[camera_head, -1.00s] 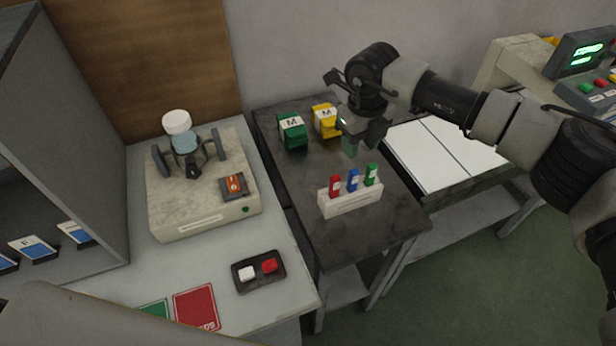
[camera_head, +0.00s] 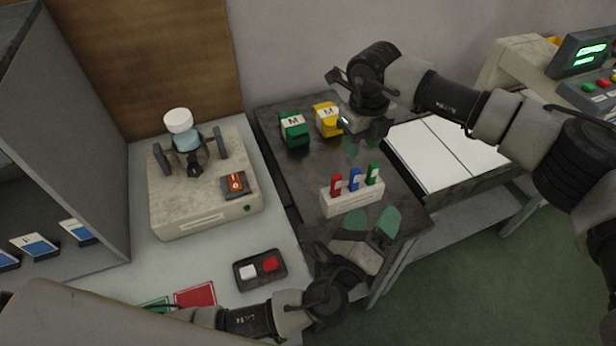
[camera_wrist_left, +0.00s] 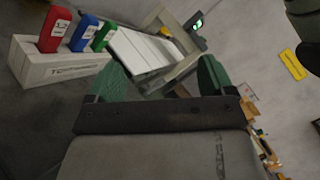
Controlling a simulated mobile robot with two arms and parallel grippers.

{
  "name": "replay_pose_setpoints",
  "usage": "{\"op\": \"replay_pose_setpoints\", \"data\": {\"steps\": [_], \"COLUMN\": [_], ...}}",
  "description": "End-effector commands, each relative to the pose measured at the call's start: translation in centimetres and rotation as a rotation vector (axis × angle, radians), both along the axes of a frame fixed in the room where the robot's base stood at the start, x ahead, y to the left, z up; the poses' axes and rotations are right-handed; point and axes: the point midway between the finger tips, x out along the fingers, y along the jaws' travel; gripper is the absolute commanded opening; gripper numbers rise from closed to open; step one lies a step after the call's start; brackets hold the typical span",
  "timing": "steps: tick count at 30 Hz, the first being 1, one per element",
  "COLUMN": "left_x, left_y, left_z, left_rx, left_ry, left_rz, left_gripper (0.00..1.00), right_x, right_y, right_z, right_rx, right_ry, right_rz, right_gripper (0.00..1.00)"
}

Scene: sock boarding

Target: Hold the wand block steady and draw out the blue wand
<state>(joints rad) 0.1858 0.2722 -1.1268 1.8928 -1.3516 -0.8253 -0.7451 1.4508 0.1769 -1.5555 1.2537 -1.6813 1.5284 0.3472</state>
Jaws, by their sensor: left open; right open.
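The white wand block (camera_head: 350,199) stands on the dark table, with a red wand (camera_head: 336,184), the blue wand (camera_head: 355,179) and a green wand (camera_head: 373,174) upright in it. The block (camera_wrist_left: 62,68) and the blue wand (camera_wrist_left: 84,34) also show at the upper left of the left wrist view. My left gripper (camera_head: 372,222) is open and empty, just in front of the block and apart from it; its green fingertips (camera_wrist_left: 158,78) show in the wrist view. My right gripper (camera_head: 362,145) is open and empty, behind the block and above the table.
A green block (camera_head: 294,130) and a yellow block (camera_head: 327,120), both marked M, sit at the table's back. White panels (camera_head: 450,155) lie to the right. On the left bench are a machine (camera_head: 205,205) and a dark tray (camera_head: 259,270) with white and red pieces.

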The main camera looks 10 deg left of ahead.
Motion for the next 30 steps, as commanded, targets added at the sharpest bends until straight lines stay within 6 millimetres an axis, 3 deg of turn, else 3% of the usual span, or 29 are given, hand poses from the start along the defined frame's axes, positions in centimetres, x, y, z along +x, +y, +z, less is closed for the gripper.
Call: {"op": "replay_pose_setpoints", "data": {"steps": [3,8,15,21,25,30], "left_x": [2.4,3.9,6.1,7.7,8.1,8.2], "left_y": [1.8,3.4,7.8,11.8,13.2,13.4], "left_z": [1.6,2.2,0.2,-1.3,-1.8,-3.5], "left_rx": [0.106,0.319,0.729,0.966,1.031,1.042], "left_ry": [-0.148,-0.278,-0.279,-0.189,-0.154,-0.143], "left_rz": [-0.144,-0.364,-0.613,-0.683,-0.695,-0.7], "left_gripper": [0.83,0.83,0.83,0.83,0.83,0.83], "right_x": [0.0,0.0,0.0,0.0,0.0,0.0], "right_y": [0.0,0.0,0.0,0.0,0.0,0.0], "right_z": [0.0,0.0,0.0,0.0,0.0,0.0], "right_rx": [0.0,0.0,0.0,0.0,0.0,0.0], "right_ry": [0.0,0.0,0.0,0.0,0.0,0.0], "right_rz": [0.0,0.0,0.0,0.0,0.0,0.0], "right_gripper": [0.43,0.43,0.43,0.43,0.43,0.43]}}
